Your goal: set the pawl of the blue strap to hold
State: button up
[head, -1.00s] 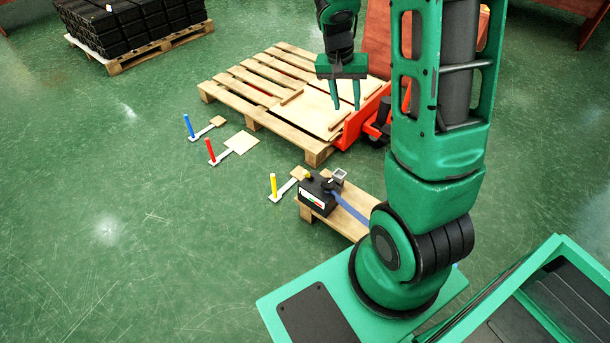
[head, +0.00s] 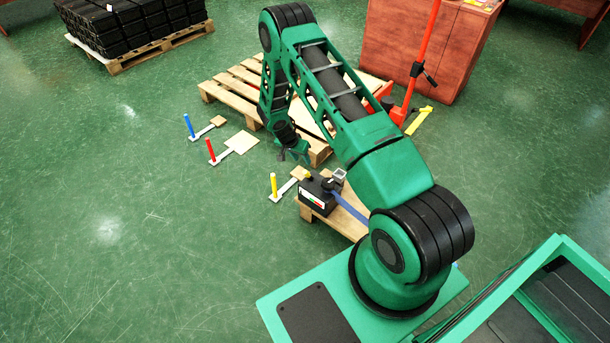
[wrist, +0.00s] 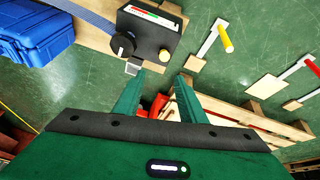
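The blue strap (head: 350,208) runs over a wooden board to a black box (head: 316,198). In the wrist view the strap (wrist: 92,18) enters the box (wrist: 145,30) at upper left. In the head view my gripper (head: 292,154) is above and behind the box.
A blue case (wrist: 30,35) sits by the strap. A wooden pallet (head: 236,88) and a red pallet jack (head: 420,60) are behind. The left floor is clear.

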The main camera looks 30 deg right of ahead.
aim_at(306, 173)
jog(key=x, duration=0.4)
jog(key=a+x, duration=0.1)
jog(key=x, duration=0.8)
jog(key=shift+a+f, duration=0.3)
jog(key=shift+f, duration=0.25)
